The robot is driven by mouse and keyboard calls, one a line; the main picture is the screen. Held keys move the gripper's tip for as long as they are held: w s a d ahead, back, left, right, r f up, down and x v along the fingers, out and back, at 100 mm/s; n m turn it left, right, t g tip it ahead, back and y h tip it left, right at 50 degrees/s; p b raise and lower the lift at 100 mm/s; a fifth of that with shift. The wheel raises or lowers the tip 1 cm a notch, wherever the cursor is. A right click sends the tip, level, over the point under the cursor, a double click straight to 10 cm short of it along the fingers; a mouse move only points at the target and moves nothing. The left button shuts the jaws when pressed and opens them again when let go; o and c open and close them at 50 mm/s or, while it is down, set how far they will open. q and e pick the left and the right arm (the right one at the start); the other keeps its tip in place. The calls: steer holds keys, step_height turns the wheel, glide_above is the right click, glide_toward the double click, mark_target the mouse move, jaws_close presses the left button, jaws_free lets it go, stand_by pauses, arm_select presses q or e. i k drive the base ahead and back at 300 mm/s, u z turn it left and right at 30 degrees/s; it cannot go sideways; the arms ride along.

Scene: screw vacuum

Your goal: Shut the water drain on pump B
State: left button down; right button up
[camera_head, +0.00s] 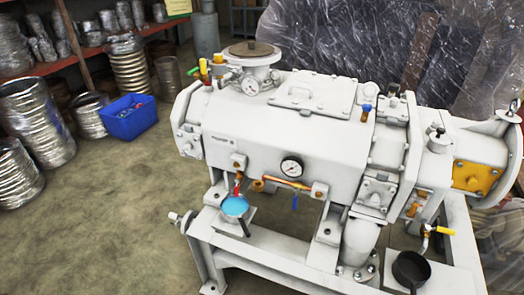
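A large white pump (270,125) stands on a white frame. No label naming pump B is readable. A small valve with a red handle (237,190) sits low on its front, over a pan of blue liquid (234,206). A copper pipe (285,183) runs right from near it, with a blue handle (295,201) hanging down. At the lower right a valve with a yellow handle (441,231) sits above a dark, empty-looking pan (411,266). I cannot tell which valve is the water drain, or whether any is shut. Neither of my grippers is in view.
A round gauge (291,167) is on the pump front. More coloured handles (204,68) stand at its upper left. A blue bin (129,117) and metal ducting coils (37,117) are at the left. The floor (110,205) in front-left is clear. Plastic sheeting (350,40) hangs behind.

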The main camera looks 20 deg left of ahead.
mark_target(237, 194)
steer(key=k, duration=0.5)
steer(key=u, duration=2.05)
steer(key=i, duration=1.35)
steer(key=z, duration=1.7)
